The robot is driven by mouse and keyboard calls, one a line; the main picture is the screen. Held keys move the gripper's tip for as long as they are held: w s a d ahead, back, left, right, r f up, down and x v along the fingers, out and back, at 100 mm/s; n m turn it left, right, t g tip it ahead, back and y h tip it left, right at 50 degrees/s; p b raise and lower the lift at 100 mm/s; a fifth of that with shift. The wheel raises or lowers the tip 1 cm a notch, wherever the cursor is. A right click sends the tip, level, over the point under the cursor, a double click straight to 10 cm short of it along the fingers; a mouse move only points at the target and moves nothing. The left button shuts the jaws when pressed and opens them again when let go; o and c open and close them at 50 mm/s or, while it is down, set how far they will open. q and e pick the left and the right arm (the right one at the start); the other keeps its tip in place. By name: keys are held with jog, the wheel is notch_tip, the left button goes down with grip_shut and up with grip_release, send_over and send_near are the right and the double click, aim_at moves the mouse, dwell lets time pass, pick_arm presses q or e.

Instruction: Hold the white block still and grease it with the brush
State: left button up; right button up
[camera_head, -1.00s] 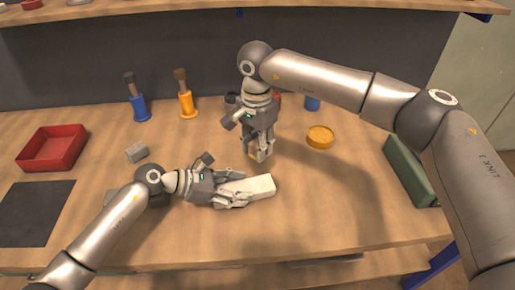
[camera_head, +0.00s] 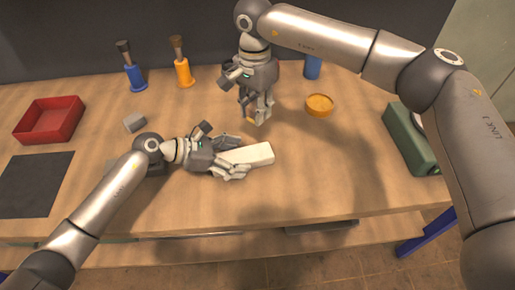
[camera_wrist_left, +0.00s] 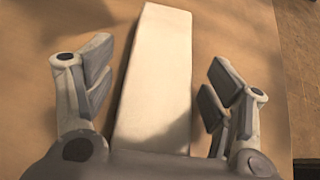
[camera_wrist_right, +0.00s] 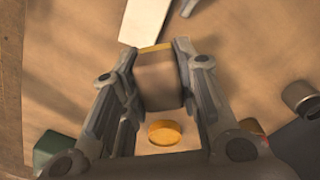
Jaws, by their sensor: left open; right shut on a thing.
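The white block (camera_head: 258,154) lies flat on the table, in front of my right gripper. In the left wrist view the block (camera_wrist_left: 158,75) runs lengthwise between the two fingers. My left gripper (camera_head: 232,165) is open around the block's near end, with visible gaps on both sides in the left wrist view (camera_wrist_left: 155,95). My right gripper (camera_head: 258,115) points down behind the block and is shut on a brown thing with a yellow edge, seemingly the brush (camera_wrist_right: 158,80). The brush is apart from the block in the head view; its tip is mostly hidden there by the fingers.
A round orange dish (camera_head: 319,104) sits right of my right gripper. A green case (camera_head: 410,138) stands at the right edge. Blue (camera_head: 135,76) and orange (camera_head: 182,72) handled tools stand behind.

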pick_arm(q)
jog(key=v, duration=1.2)
